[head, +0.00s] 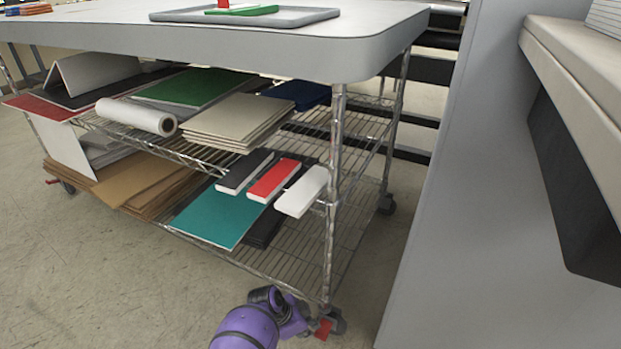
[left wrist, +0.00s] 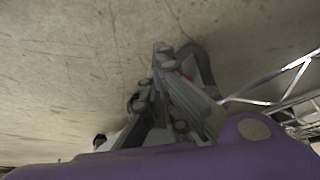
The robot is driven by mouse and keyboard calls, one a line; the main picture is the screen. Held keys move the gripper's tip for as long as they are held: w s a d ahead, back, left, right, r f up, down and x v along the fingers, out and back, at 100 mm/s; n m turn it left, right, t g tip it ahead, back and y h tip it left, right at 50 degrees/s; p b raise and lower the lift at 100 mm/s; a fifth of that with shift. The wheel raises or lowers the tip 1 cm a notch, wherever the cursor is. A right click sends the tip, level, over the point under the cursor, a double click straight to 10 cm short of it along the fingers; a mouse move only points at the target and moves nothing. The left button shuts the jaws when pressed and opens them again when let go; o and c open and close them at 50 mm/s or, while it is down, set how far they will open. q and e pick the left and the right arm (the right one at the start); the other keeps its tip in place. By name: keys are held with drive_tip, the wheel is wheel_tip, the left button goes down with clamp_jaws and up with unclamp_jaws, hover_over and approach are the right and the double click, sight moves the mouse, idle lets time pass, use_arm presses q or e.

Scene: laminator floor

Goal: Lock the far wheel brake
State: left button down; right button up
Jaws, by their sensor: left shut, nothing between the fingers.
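The wire-shelf cart (head: 333,200) stands on casters. A caster (head: 338,318) under its near right corner has a red brake pedal (head: 323,330). Another red brake pedal (head: 53,181) sticks out at the caster (head: 68,188) on the far left. A dark caster (head: 387,204) stands at the back right; I see no pedal on it. My left gripper (head: 304,325) is low beside the near right caster, partly hidden by my purple arm. In the left wrist view its fingers (left wrist: 164,54) are together and empty, beside a dark wheel (left wrist: 196,58) with a bit of red (left wrist: 207,72). Contact cannot be told. My right gripper is out of view.
The cart's grey top (head: 300,45) overhangs its shelves, which hold boards, a white roll (head: 137,116) and small boxes (head: 274,180). A grey machine panel (head: 450,200) stands close on the right. Floor (head: 110,270) at the front left is clear.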

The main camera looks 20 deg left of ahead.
use_arm(q)
drive_tip(key=shift+s, duration=0.15)
drive_tip(key=v, duration=1.2)
drive_tip(key=shift+a, duration=0.15)
idle(0.3)
